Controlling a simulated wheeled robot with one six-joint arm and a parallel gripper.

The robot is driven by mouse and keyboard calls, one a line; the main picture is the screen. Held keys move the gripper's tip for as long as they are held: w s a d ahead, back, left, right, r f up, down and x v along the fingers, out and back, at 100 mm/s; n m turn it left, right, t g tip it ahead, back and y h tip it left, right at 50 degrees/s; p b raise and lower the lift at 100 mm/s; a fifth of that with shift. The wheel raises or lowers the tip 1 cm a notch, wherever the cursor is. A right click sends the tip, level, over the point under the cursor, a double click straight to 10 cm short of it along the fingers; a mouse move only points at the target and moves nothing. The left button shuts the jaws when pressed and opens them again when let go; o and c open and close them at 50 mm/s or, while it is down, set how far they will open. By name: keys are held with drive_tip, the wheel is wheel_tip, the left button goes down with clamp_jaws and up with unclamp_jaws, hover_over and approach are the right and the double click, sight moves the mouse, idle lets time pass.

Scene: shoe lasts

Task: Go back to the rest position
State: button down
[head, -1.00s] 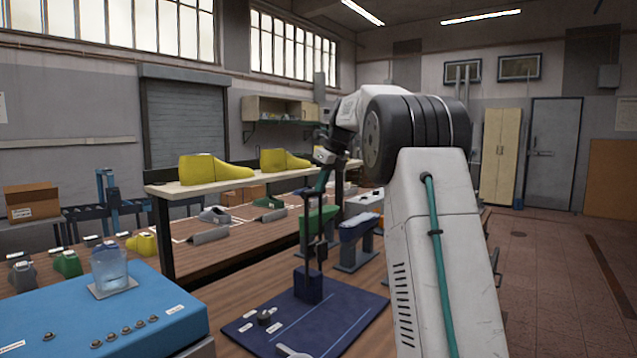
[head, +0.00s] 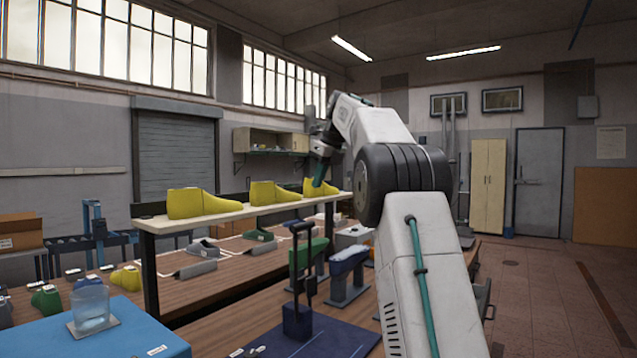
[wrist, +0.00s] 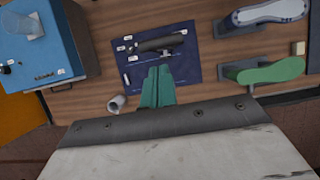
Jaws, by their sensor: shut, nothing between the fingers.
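My gripper (head: 319,173) is raised in the head view, in front of the right end of the shelf with the yellow lasts. In the wrist view its green fingers (wrist: 157,88) are together, with nothing between them. They show over the near edge of the dark blue mat (wrist: 200,68). The yellow lasts (head: 200,203) stand in a row on the raised shelf (head: 235,213).
A blue box (head: 120,335) with a glass of water (head: 90,310) stands at the left. A green last (wrist: 270,72) and a grey-blue last (wrist: 265,12) sit on stands. A small cup (wrist: 117,102) is near the mat. Open floor lies at the right.

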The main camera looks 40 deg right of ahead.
idle(0.4)
wheel_tip(320, 180, down, 6)
drive_tip(key=n, duration=0.7)
drive_tip(key=s+a+f+n+g, duration=0.1)
drive_tip(key=s+a+f+n, duration=0.6)
drive_tip(key=s+a, duration=0.4)
drive_tip(key=s+a+f+n+g, duration=0.1)
drive_tip(key=s+a+f+n, duration=0.6)
drive_tip(key=s, duration=0.8)
drive_tip(key=s+a+f+n+g+h, duration=0.1)
drive_tip(key=s+a+f+n, duration=0.6)
drive_tip(key=s+a+n, duration=0.5)
drive_tip(key=s+a, duration=0.2)
drive_tip(key=a, duration=0.2)
drive_tip(key=shift+f, duration=0.2)
drive_tip(key=shift+s+a, duration=0.1)
